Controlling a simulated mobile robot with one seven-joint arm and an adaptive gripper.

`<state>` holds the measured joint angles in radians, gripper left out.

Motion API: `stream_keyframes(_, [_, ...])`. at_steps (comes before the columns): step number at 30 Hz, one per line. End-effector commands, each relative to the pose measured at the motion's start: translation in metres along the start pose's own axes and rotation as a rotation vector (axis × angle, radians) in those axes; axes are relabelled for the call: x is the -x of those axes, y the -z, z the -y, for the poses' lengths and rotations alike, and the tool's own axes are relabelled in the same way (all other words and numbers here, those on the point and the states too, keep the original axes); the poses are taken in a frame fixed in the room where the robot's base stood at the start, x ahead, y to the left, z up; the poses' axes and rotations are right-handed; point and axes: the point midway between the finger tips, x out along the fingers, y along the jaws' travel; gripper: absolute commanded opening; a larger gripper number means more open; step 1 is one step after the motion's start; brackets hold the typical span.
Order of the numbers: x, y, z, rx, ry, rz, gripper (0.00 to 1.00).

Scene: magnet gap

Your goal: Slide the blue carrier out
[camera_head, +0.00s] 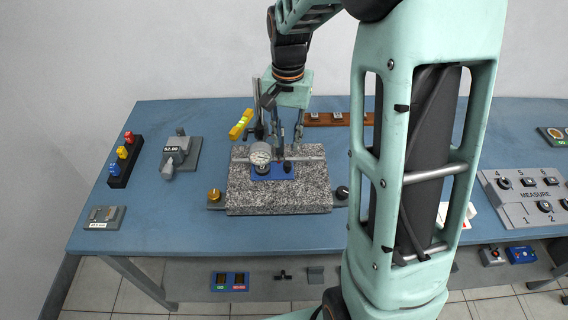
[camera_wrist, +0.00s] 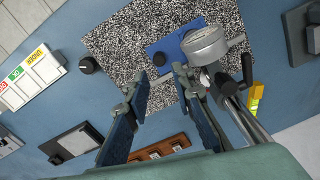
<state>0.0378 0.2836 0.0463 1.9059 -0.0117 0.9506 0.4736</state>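The blue carrier (camera_head: 264,175) is a flat blue plate on the speckled granite block (camera_head: 310,200), under a round dial gauge (camera_head: 260,153). In the wrist view the carrier (camera_wrist: 163,54) shows beyond my fingertips, partly covered by the gauge (camera_wrist: 205,44). My gripper (camera_head: 287,140) is over the far side of the granite, just behind the carrier. In the wrist view my gripper (camera_wrist: 160,74) is open, with a clear gap between its two fingers and nothing seen held. I cannot tell whether a finger touches the carrier.
The gauge's stand and post (camera_wrist: 240,105) rise close beside my right-hand finger in the wrist view. A brass knob (camera_head: 214,195) and a dark knob (camera_head: 342,192) flank the granite. A yellow level (camera_head: 241,124) and a brown rack (camera_head: 325,119) lie behind.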

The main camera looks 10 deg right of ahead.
Motion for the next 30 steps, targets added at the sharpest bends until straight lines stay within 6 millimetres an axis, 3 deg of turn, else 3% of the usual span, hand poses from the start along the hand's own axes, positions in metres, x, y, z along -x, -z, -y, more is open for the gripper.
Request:
stream_keyframes(9, [-0.059,-0.002,-0.002,0.003,-0.005,0.005,0.23])
stream_keyframes(15, [-0.087,-0.001,-0.002,0.003,-0.005,0.002,0.23])
stream_keyframes(28, [-0.099,-0.001,-0.002,0.003,-0.004,0.0,0.23])
stream_keyframes(30, [-0.099,-0.001,-0.002,0.003,-0.004,0.0,0.16])
